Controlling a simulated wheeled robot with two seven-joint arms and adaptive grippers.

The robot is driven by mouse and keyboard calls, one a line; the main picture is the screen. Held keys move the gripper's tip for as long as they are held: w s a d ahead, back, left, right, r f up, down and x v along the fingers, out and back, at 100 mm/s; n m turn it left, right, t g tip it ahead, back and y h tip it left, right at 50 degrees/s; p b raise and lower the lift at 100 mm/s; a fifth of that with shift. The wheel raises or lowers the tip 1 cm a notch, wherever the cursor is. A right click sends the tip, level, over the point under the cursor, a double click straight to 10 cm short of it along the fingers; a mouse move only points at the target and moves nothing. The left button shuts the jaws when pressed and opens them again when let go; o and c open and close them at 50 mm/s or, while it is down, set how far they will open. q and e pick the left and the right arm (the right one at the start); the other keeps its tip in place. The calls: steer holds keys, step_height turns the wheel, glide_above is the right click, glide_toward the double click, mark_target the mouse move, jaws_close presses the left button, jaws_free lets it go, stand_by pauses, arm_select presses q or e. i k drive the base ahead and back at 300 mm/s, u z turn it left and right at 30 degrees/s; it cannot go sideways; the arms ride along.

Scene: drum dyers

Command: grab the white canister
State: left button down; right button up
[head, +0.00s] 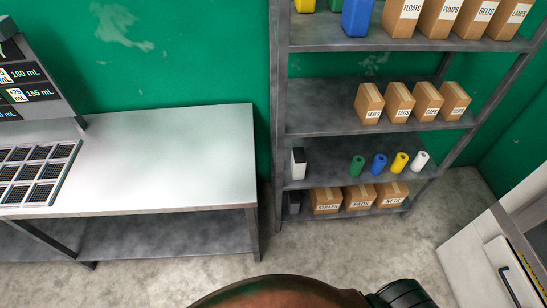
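A small white canister (420,161) stands on the third shelf down of the grey metal rack, at the right end of a row. A yellow canister (399,162), a blue canister (379,164) and a green canister (357,166) stand to its left on that shelf. A white box-like container with a dark top (298,163) stands at the left end of the same shelf. Neither of my grippers shows in the head view, so their state is hidden.
The rack's shelf (325,173) has free room left of the canisters. Labelled cardboard boxes (400,101) stand above, more (361,199) below. A white-topped table (180,155) is at left, a white cabinet (490,265) at lower right. Bare floor (340,250) lies before the rack.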

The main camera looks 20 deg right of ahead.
mark_target(299, 162)
steer(key=u, duration=0.25)
steer(key=i, duration=1.35)
steer(key=z, duration=0.65)
